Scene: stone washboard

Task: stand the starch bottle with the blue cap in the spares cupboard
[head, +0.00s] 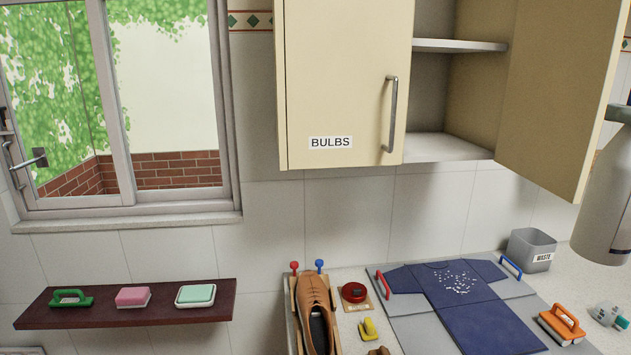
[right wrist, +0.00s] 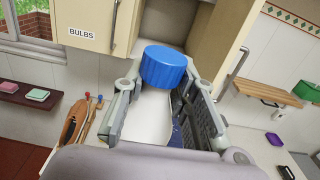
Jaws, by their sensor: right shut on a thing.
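A wall cupboard with cream doors hangs at the upper right of the head view. Its left door (head: 345,75) is shut and labelled BULBS. Its right door (head: 560,95) stands open, showing a shelf (head: 460,45) and a floor (head: 450,148); the parts I see are bare. No spares label shows. In the right wrist view, my right gripper (right wrist: 157,112) is shut on a white bottle (right wrist: 150,130) with a blue cap (right wrist: 164,67), cap outward past the fingers. The bottle's lower part is hidden. My left gripper is not in view.
A dark wall shelf (head: 130,310) with several small items is at left. The open door juts into the room.

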